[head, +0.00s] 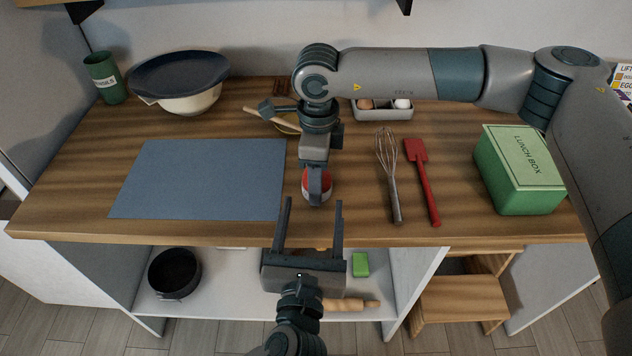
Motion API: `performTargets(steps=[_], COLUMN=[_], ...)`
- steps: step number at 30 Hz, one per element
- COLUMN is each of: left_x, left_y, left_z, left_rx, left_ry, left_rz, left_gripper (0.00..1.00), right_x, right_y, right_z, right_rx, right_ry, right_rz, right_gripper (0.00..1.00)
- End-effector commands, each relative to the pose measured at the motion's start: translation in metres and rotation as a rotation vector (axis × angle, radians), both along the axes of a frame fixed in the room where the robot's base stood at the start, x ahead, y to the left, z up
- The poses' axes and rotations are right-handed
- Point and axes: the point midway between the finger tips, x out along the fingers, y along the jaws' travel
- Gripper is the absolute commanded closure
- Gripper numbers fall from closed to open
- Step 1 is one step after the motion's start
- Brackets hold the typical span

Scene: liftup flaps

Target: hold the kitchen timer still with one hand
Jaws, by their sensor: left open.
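The kitchen timer (327,186), red with a pale part, sits on the wooden counter near its front edge in the head view. My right gripper (316,198) comes down on it from above, and a finger covers its middle. The fingers line up one behind the other, so I cannot tell whether they close on the timer. My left gripper (313,202) is in front of the counter's front edge, open and empty. Its two fingers point up the picture toward the timer, one to each side.
A blue mat (200,180) lies left of the timer. A whisk (390,175) and red spatula (422,175) lie to the right, then a green lunch box (515,180). An egg tray (385,114) is behind. A shelf below holds a black pot (174,273).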

Motion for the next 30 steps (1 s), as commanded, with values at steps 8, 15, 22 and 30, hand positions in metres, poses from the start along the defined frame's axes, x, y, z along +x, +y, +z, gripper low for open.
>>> performTargets(steps=[8,15,22,30], left_x=[0.047,0.069,0.073,0.072], left_y=[-0.004,-0.006,-0.007,-0.007], left_z=[0.001,0.000,0.000,0.000], left_rx=[0.002,0.001,0.000,0.000], left_ry=[-0.002,-0.001,-0.001,0.000], left_rz=[0.000,0.000,0.000,0.000], left_gripper=[0.36,0.36,0.36,0.65], right_x=[0.000,0.000,0.000,0.000], right_y=[0.000,0.000,0.000,0.000], right_z=[0.000,0.000,0.000,0.000], right_rx=[0.000,0.000,0.000,0.000], right_ry=[0.000,0.000,0.000,0.000], right_rz=[0.000,0.000,0.000,0.000], right_gripper=[0.73,0.73,0.73,0.73])
